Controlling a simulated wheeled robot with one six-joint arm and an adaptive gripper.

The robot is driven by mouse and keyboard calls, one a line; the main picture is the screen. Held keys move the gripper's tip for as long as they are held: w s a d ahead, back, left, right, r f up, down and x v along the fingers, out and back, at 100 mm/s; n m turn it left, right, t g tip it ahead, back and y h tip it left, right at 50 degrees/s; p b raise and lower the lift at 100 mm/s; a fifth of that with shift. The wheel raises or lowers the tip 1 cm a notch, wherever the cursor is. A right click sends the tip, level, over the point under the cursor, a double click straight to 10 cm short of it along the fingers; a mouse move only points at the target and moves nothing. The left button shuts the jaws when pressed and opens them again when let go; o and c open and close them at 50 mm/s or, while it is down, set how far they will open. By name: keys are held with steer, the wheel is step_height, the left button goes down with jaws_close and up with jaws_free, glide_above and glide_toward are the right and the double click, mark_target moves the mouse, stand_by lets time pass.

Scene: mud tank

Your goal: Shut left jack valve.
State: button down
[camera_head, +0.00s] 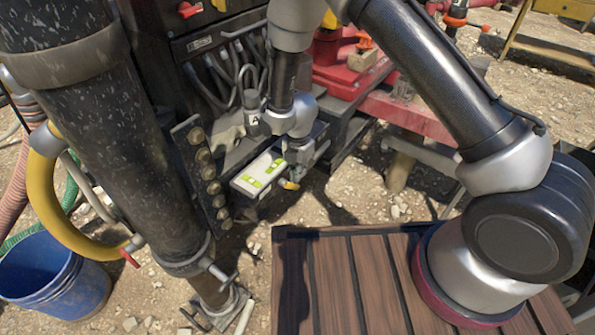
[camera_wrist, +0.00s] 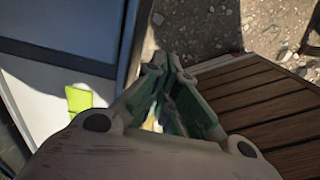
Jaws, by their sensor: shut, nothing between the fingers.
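My gripper (camera_head: 297,172) hangs from my arm beside a white box with yellow-green labels (camera_head: 255,175), under the machine's black panel. In the wrist view my gripper's fingertips (camera_wrist: 172,62) are together and hold nothing. A small yellow-orange part (camera_head: 290,185) shows by the fingertips in the head view; I cannot tell if it is a valve handle or if the fingers touch it. A sliver of yellow shows between the finger links in the wrist view. A red lever (camera_head: 131,259) sits at the end of the yellow hose on the left. I cannot tell which part is the left jack valve.
A thick black column (camera_head: 110,140) stands at left, with a blue bucket (camera_head: 50,278) beside it. A column of round fittings (camera_head: 205,172) lies left of the white box. A wooden slatted deck (camera_head: 345,280) fills the front. Gravel lies between.

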steer(key=shift+f, duration=0.7)
stand_by(0.4)
step_height(320, 180, up, 12)
stand_by(0.5)
